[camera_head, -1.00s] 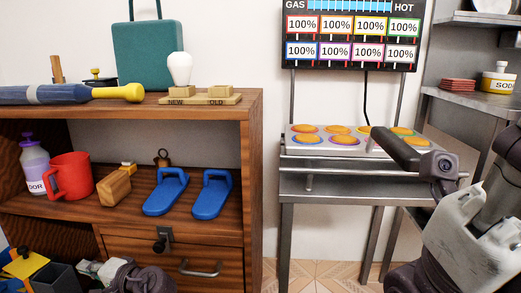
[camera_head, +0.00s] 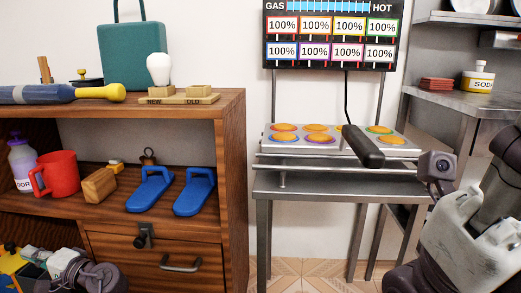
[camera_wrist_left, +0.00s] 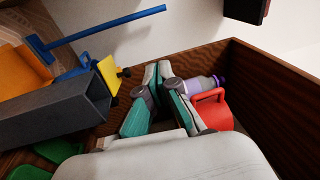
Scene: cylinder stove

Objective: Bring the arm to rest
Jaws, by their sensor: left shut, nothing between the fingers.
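My left gripper (camera_head: 36,256) is low at the left in the head view, in front of the wooden shelf unit. In the left wrist view its grey and teal fingers (camera_wrist_left: 158,72) meet at the tips, with nothing between them. The red mug (camera_wrist_left: 211,110) and the purple-capped bottle (camera_wrist_left: 200,84) appear just beyond the fingers there. My right arm (camera_head: 465,225) shows at the right edge, in front of the metal stand.
The wooden shelf (camera_head: 236,190) bears blue sandal-shaped blocks (camera_head: 150,190) and the red mug (camera_head: 58,173). A grey box (camera_wrist_left: 70,108) lies left of the fingers in the wrist view. A corded dark bar (camera_head: 362,148) crosses the stove plate (camera_head: 275,133).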

